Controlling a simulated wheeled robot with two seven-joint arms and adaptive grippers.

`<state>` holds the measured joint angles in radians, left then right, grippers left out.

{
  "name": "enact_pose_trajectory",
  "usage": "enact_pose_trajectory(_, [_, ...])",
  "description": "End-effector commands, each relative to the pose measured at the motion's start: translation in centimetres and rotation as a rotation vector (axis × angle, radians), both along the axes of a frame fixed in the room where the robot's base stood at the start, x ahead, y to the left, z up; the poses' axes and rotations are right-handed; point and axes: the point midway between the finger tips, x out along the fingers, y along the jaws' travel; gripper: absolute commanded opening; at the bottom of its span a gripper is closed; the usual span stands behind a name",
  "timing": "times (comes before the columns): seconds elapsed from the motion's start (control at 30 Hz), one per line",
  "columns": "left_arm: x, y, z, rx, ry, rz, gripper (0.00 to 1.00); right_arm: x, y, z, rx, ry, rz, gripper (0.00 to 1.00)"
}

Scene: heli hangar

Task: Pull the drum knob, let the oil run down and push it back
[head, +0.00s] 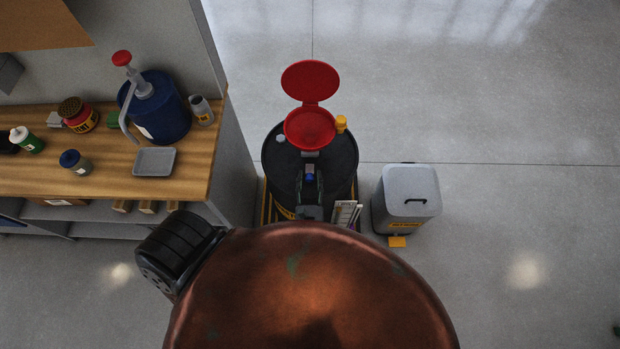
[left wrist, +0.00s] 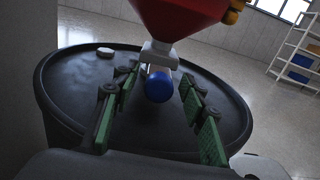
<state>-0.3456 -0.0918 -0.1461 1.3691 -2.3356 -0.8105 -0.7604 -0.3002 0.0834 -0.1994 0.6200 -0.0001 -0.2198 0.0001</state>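A black drum (head: 348,160) stands on the floor with a red funnel (head: 310,128) on its top; the funnel's round red lid (head: 310,81) is raised. A round blue knob (left wrist: 159,87) sits on a pale fitting (left wrist: 159,55) below the funnel, and a bit of it shows in the head view (head: 309,178). My left gripper (left wrist: 158,80) is over the drum top, open, with its green-padded fingers on either side of the knob and gaps on both sides. My right gripper is in neither view.
A grey pedal bin (head: 408,192) stands right of the drum. On the left, a wooden bench (head: 200,160) holds a blue pump can (head: 165,112), a grey tray (head: 154,162) and several small containers. The floor at the right is clear.

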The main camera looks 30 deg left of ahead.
Motion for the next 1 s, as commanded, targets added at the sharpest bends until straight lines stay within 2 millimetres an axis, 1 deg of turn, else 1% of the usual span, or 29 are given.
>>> enact_pose_trajectory(0.1, [-0.02,-0.01,-0.01,0.0,0.0,0.0,0.38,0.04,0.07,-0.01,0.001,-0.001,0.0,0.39])
enact_pose_trajectory(0.43, [-0.03,-0.02,0.0,0.0,0.0,0.0,0.15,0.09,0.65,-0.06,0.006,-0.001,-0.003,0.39])
enact_pose_trajectory(0.67, [-0.03,-0.04,0.0,0.0,0.0,0.0,0.0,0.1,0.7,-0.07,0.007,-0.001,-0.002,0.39])
enact_pose_trajectory(1.0, [-0.02,-0.06,0.0,0.0,0.0,-0.001,0.0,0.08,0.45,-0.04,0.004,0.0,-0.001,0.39])
